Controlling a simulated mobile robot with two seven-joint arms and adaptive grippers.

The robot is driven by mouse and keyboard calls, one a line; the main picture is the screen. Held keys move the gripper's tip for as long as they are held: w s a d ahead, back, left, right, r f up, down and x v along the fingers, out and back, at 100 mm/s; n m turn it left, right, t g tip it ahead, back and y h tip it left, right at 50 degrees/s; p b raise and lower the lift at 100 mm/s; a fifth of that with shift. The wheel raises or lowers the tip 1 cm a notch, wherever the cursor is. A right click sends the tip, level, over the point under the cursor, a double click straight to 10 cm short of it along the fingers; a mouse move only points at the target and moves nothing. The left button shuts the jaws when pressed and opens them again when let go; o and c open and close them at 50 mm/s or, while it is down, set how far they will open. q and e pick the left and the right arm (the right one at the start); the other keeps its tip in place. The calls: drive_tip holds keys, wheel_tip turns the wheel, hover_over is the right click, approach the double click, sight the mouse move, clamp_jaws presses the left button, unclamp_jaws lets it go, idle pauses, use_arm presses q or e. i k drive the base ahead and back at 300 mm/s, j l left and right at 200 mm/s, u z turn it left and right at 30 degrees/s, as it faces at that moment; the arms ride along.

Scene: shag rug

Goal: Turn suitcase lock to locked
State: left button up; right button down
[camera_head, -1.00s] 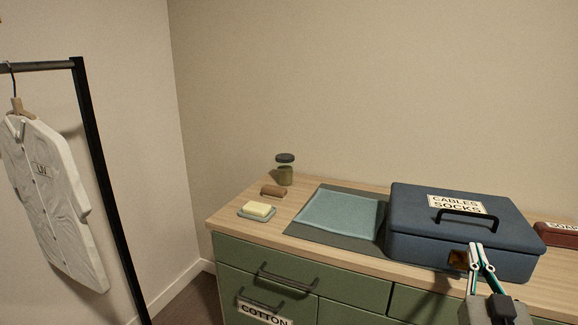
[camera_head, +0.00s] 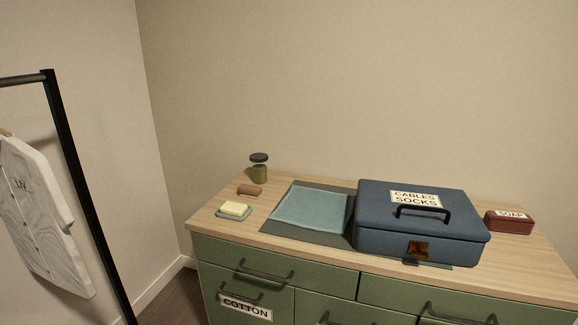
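The blue suitcase (camera_head: 371,237) stands shut on the right half of the wooden dresser top. It has a black handle and a label reading CABLES SOCKS on its lid. The brass-brown lock (camera_head: 419,249) sits on its front face, right of the middle. The lock is small and dark, and I cannot tell which way it is turned. Neither of my grippers is in the head view.
A red SOAP box (camera_head: 509,221) stands right of the suitcase. A teal cloth (camera_head: 310,208) lies on a dark mat left of it. A soap dish (camera_head: 233,211), a brown roll (camera_head: 249,190) and a jar (camera_head: 259,168) are farther left. The green dresser (camera_head: 330,281) has handled drawers.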

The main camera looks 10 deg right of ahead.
sight(418, 254)
drive_tip(key=z, duration=1.25)
